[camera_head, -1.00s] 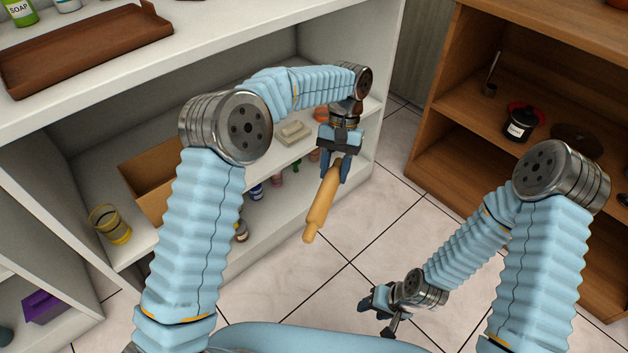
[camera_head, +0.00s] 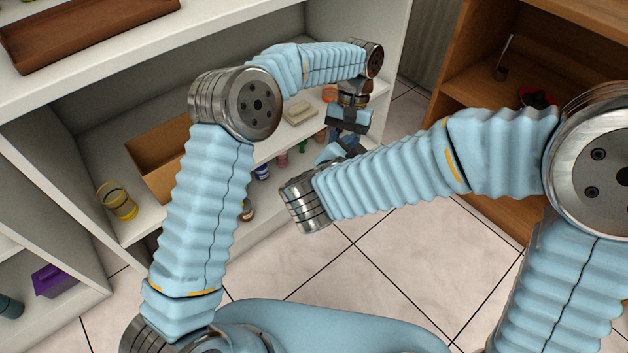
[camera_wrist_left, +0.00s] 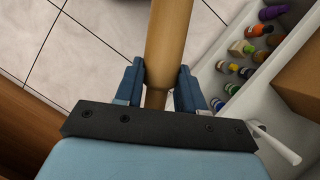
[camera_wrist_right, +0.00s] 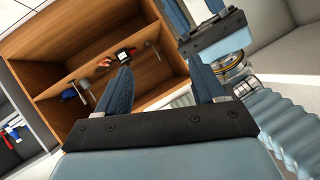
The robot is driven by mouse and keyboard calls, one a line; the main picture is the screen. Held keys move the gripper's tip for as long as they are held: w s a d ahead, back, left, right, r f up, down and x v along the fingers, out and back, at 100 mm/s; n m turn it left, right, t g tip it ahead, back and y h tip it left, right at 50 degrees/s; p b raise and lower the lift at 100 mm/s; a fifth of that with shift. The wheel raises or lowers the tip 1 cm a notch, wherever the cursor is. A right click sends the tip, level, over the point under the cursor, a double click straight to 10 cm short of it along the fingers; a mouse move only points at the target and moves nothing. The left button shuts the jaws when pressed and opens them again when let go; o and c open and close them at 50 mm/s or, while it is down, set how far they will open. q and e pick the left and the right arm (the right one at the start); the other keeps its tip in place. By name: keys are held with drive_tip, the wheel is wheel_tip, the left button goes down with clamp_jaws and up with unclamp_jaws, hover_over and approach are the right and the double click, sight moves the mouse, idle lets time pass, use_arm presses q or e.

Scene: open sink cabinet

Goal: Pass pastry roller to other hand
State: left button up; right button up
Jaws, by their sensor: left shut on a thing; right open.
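The pastry roller (camera_wrist_left: 167,45) is a tan wooden cylinder. In the left wrist view its narrow handle sits between the fingers of my left gripper (camera_wrist_left: 160,78), which is shut on it. In the head view the roller is hidden behind my right arm, and my left gripper (camera_head: 348,124) shows just above my right wrist. My right gripper (camera_wrist_right: 161,70) is open with nothing visible between its fingers. In the right wrist view my left gripper (camera_wrist_right: 214,40) is close by, at the upper right. I cannot tell whether the right fingers touch the roller.
The white cabinet (camera_head: 250,35) holds a cardboard box (camera_head: 155,160), a yellow glass (camera_head: 117,200) and several small bottles. A brown tray (camera_head: 85,25) lies on top. A wooden shelf unit (camera_head: 470,45) stands at the right. Open tiled floor (camera_head: 390,270) lies below my arms.

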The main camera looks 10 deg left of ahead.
drive_tip(key=s+a+n+g+y, duration=0.1)
drive_tip(key=s+a+n, duration=0.1)
drive_tip(key=s+a+n+g+y, duration=0.1)
drive_tip(key=s+a+n, duration=0.1)
drive_tip(key=a, duration=0.1)
drive_tip(key=s+a+n+g, duration=0.1)
drive_tip(key=s+a+n, duration=0.1)
drive_tip(key=s, duration=0.1)
drive_tip(key=shift+s+a+f+y, duration=0.1)
drive_tip(key=shift+a+f+y, duration=0.2)
drive_tip(key=shift+y, duration=0.1)
drive_tip(key=shift+f+n, duration=0.2)
drive_tip(key=shift+n, duration=0.1)
drive_tip(key=x, duration=1.1)
drive_tip(key=shift+f, duration=0.1)
drive_tip(key=c, duration=1.1)
use_arm(q)
drive_tip(key=o, duration=1.1)
use_arm(e)
drive_tip(key=shift+c, duration=0.2)
